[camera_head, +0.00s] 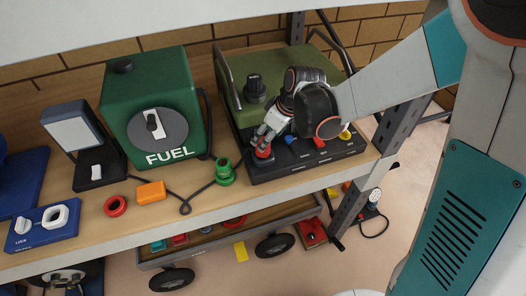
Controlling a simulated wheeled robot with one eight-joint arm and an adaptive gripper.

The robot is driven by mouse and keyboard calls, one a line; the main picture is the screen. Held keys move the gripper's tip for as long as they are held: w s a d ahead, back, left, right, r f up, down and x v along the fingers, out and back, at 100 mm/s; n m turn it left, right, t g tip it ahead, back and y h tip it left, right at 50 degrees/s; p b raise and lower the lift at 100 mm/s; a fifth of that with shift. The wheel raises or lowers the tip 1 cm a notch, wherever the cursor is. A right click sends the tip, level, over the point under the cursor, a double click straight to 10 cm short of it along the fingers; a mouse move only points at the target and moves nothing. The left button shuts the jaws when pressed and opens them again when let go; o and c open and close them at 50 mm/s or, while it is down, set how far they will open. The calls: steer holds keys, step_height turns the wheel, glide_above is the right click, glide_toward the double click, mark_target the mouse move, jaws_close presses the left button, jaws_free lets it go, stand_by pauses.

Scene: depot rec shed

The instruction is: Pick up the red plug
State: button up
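A red plug (264,153) stands at the left end of the black front panel (300,166) of a green box-shaped unit (238,99) on the shelf. My gripper (264,140) points down right at this plug, its fingertips at the plug's top. I cannot tell whether the fingers press on it or are just around it. The gripper and wrist hide part of the panel and the unit. A smaller red piece (319,143) and a yellow piece (345,135) show further right on the panel; a blue piece (290,140) is partly hidden.
A green ringed connector (225,173) with a dark cable stands left of the panel. An orange block (151,191), a red ring (115,206), a green FUEL box (152,100) and a blue LOCK box (43,227) share the shelf (190,215). A grey post (385,140) stands at right.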

mark_target(265, 155)
steer(key=x, duration=0.4)
steer(key=shift+s+a+f, duration=0.15)
steer(key=shift+a+f, duration=0.05)
steer(key=c, duration=1.1)
steer(key=shift+c, duration=0.2)
